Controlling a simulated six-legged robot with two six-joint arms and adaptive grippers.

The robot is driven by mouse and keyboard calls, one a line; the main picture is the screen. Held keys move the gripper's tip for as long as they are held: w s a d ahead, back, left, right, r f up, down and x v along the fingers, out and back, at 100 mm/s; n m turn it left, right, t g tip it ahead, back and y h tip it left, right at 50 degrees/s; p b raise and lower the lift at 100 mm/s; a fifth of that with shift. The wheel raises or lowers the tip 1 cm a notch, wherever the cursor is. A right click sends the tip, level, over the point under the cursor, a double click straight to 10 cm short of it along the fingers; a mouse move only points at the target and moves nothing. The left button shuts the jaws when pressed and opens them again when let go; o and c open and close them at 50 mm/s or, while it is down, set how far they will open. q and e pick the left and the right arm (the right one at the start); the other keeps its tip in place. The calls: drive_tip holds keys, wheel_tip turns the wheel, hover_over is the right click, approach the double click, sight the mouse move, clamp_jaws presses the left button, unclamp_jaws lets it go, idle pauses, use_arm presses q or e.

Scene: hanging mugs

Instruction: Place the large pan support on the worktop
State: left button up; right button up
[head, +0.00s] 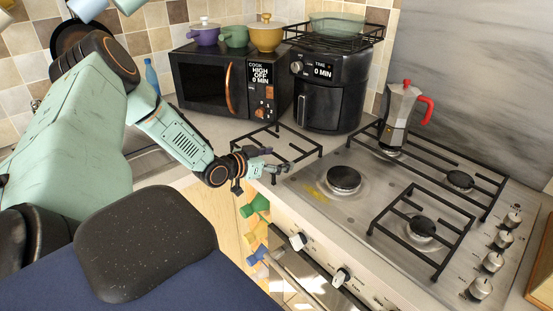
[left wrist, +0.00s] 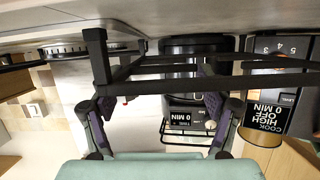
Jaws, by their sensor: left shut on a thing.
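The large pan support (head: 305,158) is a black open-barred grate. The left wrist view shows the support's bars (left wrist: 150,88) across the fingers of my left gripper (left wrist: 160,100). My right gripper is not in view.
The steel hob (head: 316,207) has a bare burner (head: 343,178) at its left. Other pan supports (head: 470,228) and a moka pot (head: 399,105) are on its right. A microwave (head: 208,82) and an air fryer (head: 335,100) stand close behind the held support.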

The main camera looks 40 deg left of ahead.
use_arm(q)
drive_tip(key=shift+w+f, duration=0.1)
drive_tip(key=o, duration=1.8)
